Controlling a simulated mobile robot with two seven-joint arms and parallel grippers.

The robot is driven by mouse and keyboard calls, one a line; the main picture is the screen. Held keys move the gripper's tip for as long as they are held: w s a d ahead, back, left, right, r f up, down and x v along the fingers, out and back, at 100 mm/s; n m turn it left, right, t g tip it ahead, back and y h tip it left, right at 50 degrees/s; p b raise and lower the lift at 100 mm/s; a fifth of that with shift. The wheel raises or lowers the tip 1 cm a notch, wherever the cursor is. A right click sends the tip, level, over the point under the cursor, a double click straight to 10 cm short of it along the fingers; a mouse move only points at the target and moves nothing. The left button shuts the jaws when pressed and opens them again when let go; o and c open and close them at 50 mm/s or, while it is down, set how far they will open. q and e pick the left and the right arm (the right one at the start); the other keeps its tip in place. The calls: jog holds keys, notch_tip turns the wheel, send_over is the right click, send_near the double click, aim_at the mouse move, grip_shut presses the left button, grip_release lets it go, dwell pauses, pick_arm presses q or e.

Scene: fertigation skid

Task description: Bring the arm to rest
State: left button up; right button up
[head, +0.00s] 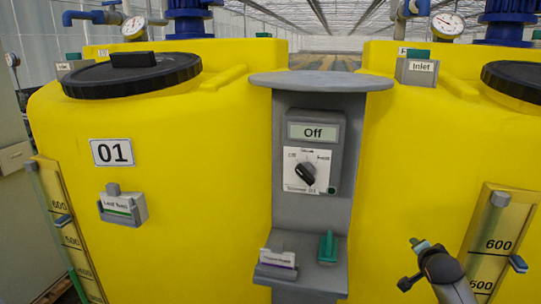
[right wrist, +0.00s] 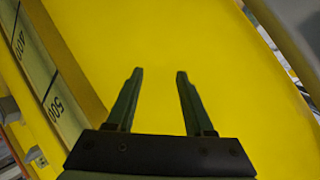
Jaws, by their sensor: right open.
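My right gripper (head: 418,256) is at the lower right of the head view, in front of the right yellow tank (head: 410,170). In the right wrist view its two green fingers (right wrist: 159,73) stand apart with nothing between them. The yellow tank wall fills the view behind them; I cannot tell the exact gap to it. My left gripper is not in view.
A grey pedestal (head: 258,190) with a control box (head: 312,150) reading "Off" stands between the right tank and the left tank 01 (head: 190,120). A level gauge (head: 497,240) is right of my right arm; a gauge scale (right wrist: 50,70) also shows in the wrist view.

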jog(key=w+a+r+n+t+y, duration=0.25)
jog(key=r+n+t, duration=0.2)
jog(key=n, duration=0.95)
jog(key=s+a+f+n+g+y, duration=0.1)
jog(key=s+a+f+g, duration=0.1)
jog(key=s+a+f, duration=0.6)
jog(key=s+a+f+n+g+y, duration=0.2)
jog(key=s+a+f, duration=0.4)
jog(key=s+f, duration=0.4)
jog(key=s+a+f+g+y, duration=0.1)
jog(key=s+a+f, duration=0.3)
jog(key=s, duration=0.6)
jog(key=s+a+f+g+y, duration=0.15)
jog(key=s+a, duration=0.35)
jog(key=s, duration=0.5)
pick_arm(q)
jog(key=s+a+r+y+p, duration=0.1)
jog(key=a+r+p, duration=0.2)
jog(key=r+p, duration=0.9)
jog(key=p, duration=0.4)
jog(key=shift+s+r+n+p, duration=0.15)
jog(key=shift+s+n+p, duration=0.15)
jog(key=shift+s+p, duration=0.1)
pick_arm(e)
notch_tip(320, 180, up, 12)
jog(key=s+d+m+h, duration=0.1)
jog(key=s+d, duration=0.1)
jog(key=shift+d+m, duration=0.2)
jog(key=shift+m, duration=0.1)
